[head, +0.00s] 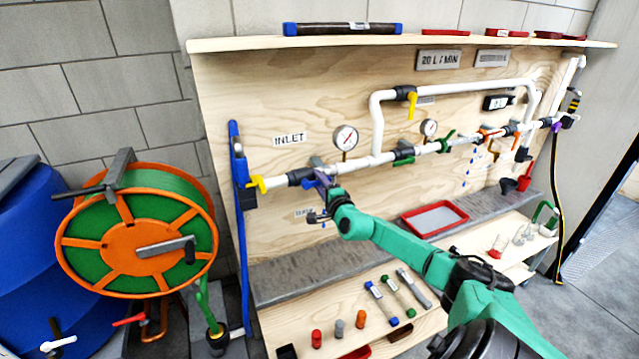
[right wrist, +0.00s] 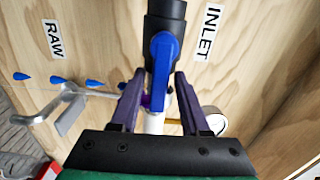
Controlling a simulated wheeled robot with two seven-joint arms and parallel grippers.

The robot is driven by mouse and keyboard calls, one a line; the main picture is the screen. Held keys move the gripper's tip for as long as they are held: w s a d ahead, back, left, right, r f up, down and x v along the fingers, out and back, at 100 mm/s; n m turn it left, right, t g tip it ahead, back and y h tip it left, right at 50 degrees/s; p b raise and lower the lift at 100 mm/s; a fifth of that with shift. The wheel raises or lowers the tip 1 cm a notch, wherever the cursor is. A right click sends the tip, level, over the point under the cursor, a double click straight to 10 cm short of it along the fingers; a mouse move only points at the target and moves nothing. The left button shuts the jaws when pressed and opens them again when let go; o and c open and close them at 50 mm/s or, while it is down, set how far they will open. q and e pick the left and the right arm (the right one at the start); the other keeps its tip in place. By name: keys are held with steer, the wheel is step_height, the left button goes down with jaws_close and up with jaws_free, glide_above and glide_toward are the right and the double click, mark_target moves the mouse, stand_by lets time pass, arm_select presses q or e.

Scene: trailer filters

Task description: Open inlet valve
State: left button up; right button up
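The inlet valve has a dark body (right wrist: 166,18) and a blue handle (right wrist: 161,62) on the white pipe beside the INLET label (head: 289,139). In the right wrist view, the handle appears to run along the pipe's direction. My right gripper (right wrist: 160,76) has its two purple fingers spread, one on each side of the handle, with gaps showing. In the head view, my right gripper (head: 322,179) is at the valve and hides most of the handle. My left gripper is not in view.
A yellow-handled valve (head: 256,184) is left on the same pipe, and a pressure gauge (head: 345,138) is to the right. A hook-shaped tap (right wrist: 62,100) hangs near the RAW label. A red tray (head: 435,217) lies below. A green hose reel (head: 136,230) stands left.

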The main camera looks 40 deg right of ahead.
stand_by(0.3)
steer(key=shift+s+a, duration=0.1)
steer(key=shift+s, duration=0.1)
steer(key=p+v, duration=0.4)
steer(key=v, duration=1)
